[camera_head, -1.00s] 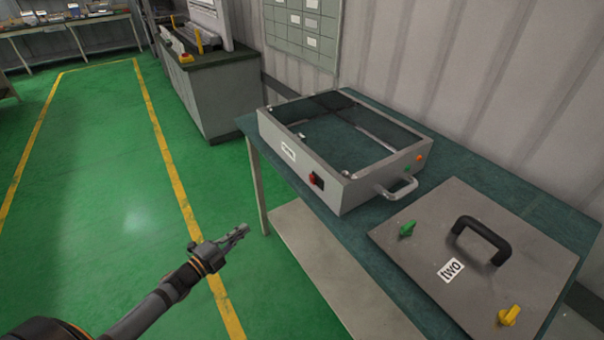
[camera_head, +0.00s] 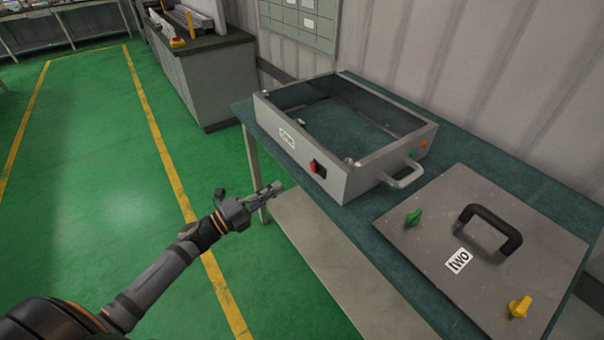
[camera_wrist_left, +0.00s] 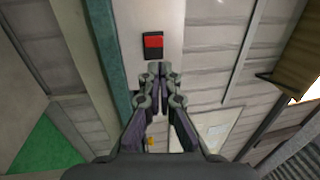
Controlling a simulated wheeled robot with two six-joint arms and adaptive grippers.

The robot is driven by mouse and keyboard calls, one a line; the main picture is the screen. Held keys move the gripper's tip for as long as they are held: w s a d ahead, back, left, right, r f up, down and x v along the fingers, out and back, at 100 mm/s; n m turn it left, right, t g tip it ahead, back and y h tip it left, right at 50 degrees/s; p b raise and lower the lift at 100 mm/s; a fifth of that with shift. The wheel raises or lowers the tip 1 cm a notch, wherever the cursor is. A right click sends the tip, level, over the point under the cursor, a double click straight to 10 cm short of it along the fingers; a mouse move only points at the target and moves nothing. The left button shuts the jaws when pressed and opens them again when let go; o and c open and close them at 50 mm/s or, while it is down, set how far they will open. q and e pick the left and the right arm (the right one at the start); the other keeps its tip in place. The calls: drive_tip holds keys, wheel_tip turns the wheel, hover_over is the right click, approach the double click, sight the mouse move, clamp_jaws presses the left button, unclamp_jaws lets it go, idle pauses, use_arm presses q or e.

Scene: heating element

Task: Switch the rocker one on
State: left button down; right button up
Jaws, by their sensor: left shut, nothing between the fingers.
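The rocker switch (camera_head: 318,169) is a small red and black switch on the front face of the open grey frame box labelled "one" (camera_head: 348,182). The fingertips of my left gripper also show in the left wrist view (camera_wrist_left: 157,78). My right gripper is not in view.
A grey panel labelled "two" (camera_head: 450,215) lies on the green table top (camera_head: 395,230), with a black handle (camera_head: 490,228), a green knob (camera_head: 413,217) and a yellow knob (camera_head: 519,307). A silver handle (camera_head: 406,177) sticks out of the box. Open floor lies left.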

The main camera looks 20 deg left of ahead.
sight(312, 166)
use_arm(q)
drive_tip(key=p+x, duration=0.2)
drive_tip(key=x, duration=0.6)
drive_tip(key=shift+w+d+r, duration=0.2)
drive_tip(key=shift+w, duration=0.1)
drive_tip(key=shift+w+d+p, duration=0.2)
drive_tip(key=shift+p, duration=0.1)
